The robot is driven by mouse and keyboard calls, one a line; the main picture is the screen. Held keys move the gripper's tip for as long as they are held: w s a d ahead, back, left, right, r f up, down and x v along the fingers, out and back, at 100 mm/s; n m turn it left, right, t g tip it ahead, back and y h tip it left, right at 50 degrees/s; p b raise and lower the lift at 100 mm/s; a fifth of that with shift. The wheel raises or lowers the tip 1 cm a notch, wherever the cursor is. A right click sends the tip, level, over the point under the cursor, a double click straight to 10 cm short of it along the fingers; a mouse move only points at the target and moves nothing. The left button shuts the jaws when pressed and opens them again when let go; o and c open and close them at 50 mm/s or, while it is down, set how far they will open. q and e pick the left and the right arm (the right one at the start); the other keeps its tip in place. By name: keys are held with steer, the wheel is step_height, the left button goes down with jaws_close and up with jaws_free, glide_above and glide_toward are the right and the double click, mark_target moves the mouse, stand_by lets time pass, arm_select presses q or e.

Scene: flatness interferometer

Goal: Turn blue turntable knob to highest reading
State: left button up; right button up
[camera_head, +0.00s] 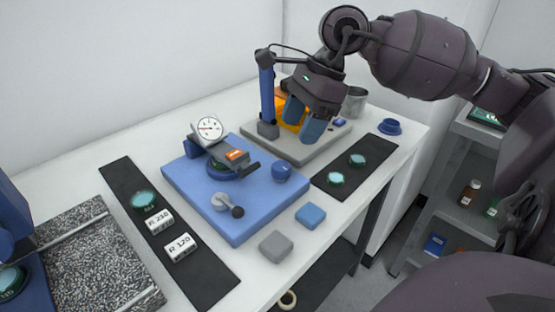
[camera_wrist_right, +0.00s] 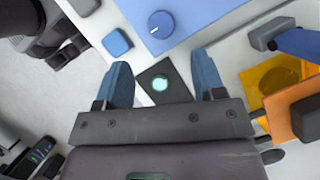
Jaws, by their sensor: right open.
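The blue turntable knob (camera_head: 281,172) sits on the right corner of a blue base plate (camera_head: 190,178). In the right wrist view the knob (camera_wrist_right: 160,24) is at the top, with a short white mark on its face. A round white dial (camera_head: 210,128) with a red needle stands on the same base; its reading is too small to tell. My right gripper (camera_head: 304,120) is open and empty, above the grey plate behind the knob. In the right wrist view its blue fingers (camera_wrist_right: 163,82) are spread apart, short of the knob. My left gripper is not in view.
A grey plate (camera_head: 296,148) carries a blue post (camera_head: 267,92) and an orange part (camera_head: 290,112). Dark strips (camera_head: 215,283) hold green discs and R-labelled blocks. A blue block (camera_head: 311,215) and grey block (camera_head: 276,246) lie at the front edge. A black-handled crank (camera_head: 228,205) is on the base.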

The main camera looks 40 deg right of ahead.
mark_target(281, 166)
steer(key=b+x, duration=0.2)
steer(key=x, duration=0.5)
steer(key=shift+f, duration=0.3)
steer(key=shift+w+a+f, duration=0.15)
steer(key=shift+a+f, duration=0.15)
steer(key=shift+f, duration=0.25)
steer(key=shift+a+f, duration=0.1)
steer(key=c, duration=0.9)
